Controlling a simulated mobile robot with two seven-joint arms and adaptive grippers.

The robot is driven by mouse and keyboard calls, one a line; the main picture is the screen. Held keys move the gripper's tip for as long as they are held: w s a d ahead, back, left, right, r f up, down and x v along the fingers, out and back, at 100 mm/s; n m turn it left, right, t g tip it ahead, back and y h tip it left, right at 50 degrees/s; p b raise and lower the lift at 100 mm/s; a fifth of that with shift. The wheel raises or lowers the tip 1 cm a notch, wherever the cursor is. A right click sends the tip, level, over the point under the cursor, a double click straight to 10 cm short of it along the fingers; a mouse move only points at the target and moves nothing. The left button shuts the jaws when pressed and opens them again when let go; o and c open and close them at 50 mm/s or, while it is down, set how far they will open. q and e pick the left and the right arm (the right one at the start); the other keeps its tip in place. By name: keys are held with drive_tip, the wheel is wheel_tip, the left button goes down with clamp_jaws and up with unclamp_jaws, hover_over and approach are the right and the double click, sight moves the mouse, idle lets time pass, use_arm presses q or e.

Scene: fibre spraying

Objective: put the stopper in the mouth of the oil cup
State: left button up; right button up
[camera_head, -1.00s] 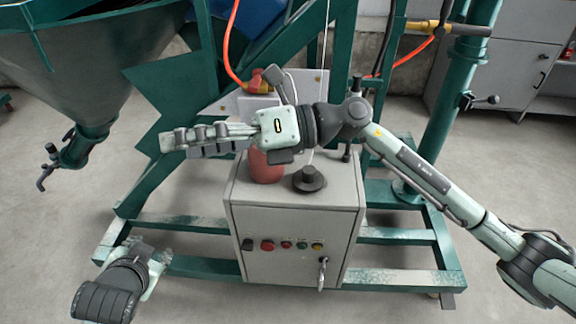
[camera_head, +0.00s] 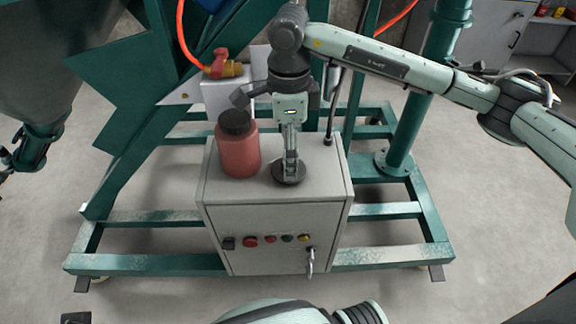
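The red oil cup (camera_head: 239,155), with a dark top (camera_head: 235,122), stands upright on the left of a grey control box. A black, round, flat-based piece that looks like the stopper (camera_head: 282,178) rests on the box top, right of the cup and apart from it. My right gripper (camera_head: 290,170) points down over the black piece, its fingers at its middle and hiding its knob. The fingers are seen edge-on, so I cannot tell whether they grip it. Part of my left arm shows at the bottom edge; its gripper is out of view.
The grey control box (camera_head: 277,230) has several buttons and a key on its front. A green steel frame (camera_head: 385,262) surrounds it. An orange hose (camera_head: 182,35) and a valve (camera_head: 222,66) are behind the cup. The box top's right side is clear.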

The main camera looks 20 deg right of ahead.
sight(277, 167)
drive_tip(key=shift+f, duration=1.35)
drive_tip(key=c, duration=2)
